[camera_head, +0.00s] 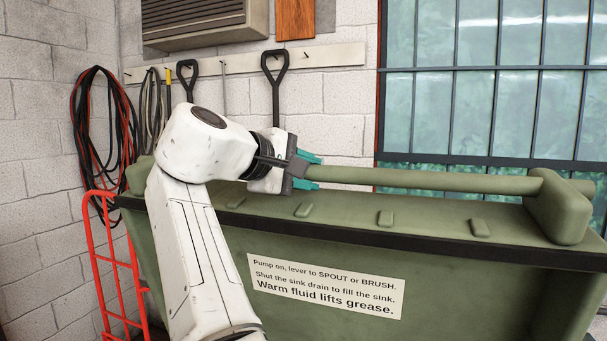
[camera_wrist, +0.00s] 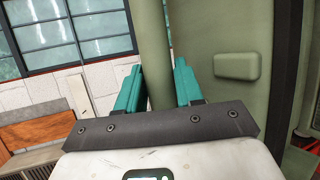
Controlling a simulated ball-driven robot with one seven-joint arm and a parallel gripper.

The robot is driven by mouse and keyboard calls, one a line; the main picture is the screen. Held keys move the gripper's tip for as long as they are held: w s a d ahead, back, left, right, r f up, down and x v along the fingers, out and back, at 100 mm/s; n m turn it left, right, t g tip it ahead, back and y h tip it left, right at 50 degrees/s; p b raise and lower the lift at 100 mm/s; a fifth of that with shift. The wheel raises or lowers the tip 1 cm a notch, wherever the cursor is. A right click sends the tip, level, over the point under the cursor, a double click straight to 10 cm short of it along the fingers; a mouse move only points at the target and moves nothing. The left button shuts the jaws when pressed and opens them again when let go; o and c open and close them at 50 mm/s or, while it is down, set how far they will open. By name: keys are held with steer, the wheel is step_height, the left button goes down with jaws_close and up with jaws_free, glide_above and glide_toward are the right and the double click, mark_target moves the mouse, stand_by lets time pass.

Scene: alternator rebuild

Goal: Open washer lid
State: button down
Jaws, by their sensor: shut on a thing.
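The green washer lid (camera_head: 345,210) stands raised, its broad face towards the body camera, with a black edge strip and a white label (camera_head: 325,285) below it. A round green bar (camera_head: 430,181) runs along its top edge to a block at the right end. My gripper (camera_head: 312,171) is shut on this bar near its left part, with teal fingers above and below it. In the wrist view the bar (camera_wrist: 154,50) passes between the two teal fingers (camera_wrist: 156,88), and the lid's green surface (camera_wrist: 215,30) lies to the right. The washer's tub is not clearly seen.
A red hand truck (camera_head: 108,260) stands at the left by the block wall. Coiled hoses (camera_head: 95,130) and shovel handles (camera_head: 275,80) hang on a rail behind. A barred window (camera_head: 490,90) is behind at the right.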

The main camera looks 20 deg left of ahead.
steer(key=c, duration=0.8)
jaws_free()
steer(key=shift+s+a, duration=0.1)
steer(key=shift+s, duration=0.05)
steer(key=v, duration=1)
steer(key=shift+s+r, duration=0.2)
steer(key=shift+a, duration=0.1)
